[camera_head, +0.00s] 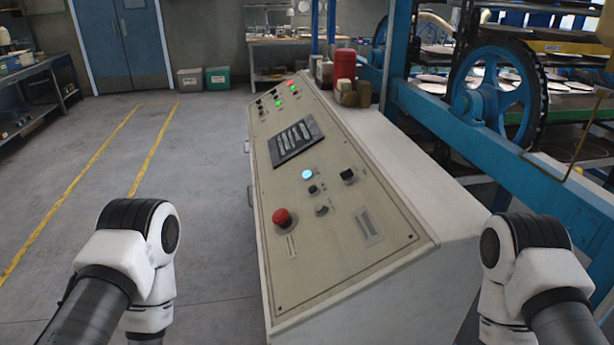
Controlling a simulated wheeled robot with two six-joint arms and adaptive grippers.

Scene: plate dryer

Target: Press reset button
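A beige control console (405,250) stands in the middle with a sloped panel. A round blue lit button (307,175) sits on the panel. A red mushroom button (282,217) is at the lower left of the panel. Labels are too small to read, so I cannot tell by text which one is the reset button. My arms show at the lower left and lower right, apart from the panel. Both grippers are out of view.
A dark keypad or display (295,141) and several red and green lights are farther up the panel. A red cylinder (344,68) stands at the console's far end. Blue machinery with a large wheel (492,88) is at the right. The floor (205,200) left of the console is clear.

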